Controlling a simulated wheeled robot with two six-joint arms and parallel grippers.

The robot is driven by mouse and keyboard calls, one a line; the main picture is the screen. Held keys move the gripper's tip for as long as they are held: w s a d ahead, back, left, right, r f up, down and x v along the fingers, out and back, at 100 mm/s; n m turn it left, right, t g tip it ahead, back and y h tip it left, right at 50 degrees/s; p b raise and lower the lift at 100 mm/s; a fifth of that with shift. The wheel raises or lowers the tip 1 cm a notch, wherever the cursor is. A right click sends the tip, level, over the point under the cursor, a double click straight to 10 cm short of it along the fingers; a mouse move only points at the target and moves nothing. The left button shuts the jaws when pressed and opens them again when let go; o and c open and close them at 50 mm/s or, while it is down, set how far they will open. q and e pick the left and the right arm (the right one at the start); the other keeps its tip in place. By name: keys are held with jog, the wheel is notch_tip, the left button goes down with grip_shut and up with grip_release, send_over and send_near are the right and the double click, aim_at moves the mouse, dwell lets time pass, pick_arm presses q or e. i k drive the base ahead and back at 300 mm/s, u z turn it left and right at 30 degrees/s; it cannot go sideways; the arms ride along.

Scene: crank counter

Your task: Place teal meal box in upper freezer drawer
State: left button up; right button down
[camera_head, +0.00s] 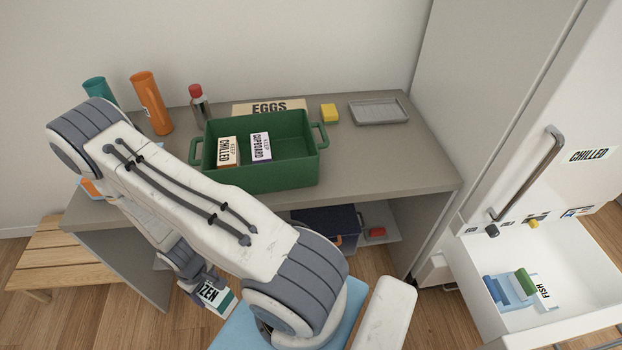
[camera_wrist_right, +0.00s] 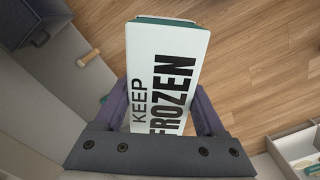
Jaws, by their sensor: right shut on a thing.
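The teal meal box (camera_head: 217,303) has a white label face, and its letters "ZEN" show in the head view. In the right wrist view the box (camera_wrist_right: 165,70) reads "KEEP FROZEN", with a teal edge at its far end. My right gripper (camera_head: 203,283) is shut on it, a finger on each side, holding it in front of the counter, above the floor. An open white freezer drawer (camera_head: 585,265) is at the right, below the door marked "CHILLED". It holds blue and green items and a "FISH" label. My left gripper is not in view.
A wooden bench (camera_head: 50,260) stands left. Shelf items sit under the counter.

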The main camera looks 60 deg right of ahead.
aim_at(566, 277)
jog(key=u, duration=0.8)
jog(key=k, duration=2.8)
jog(key=z, duration=2.65)
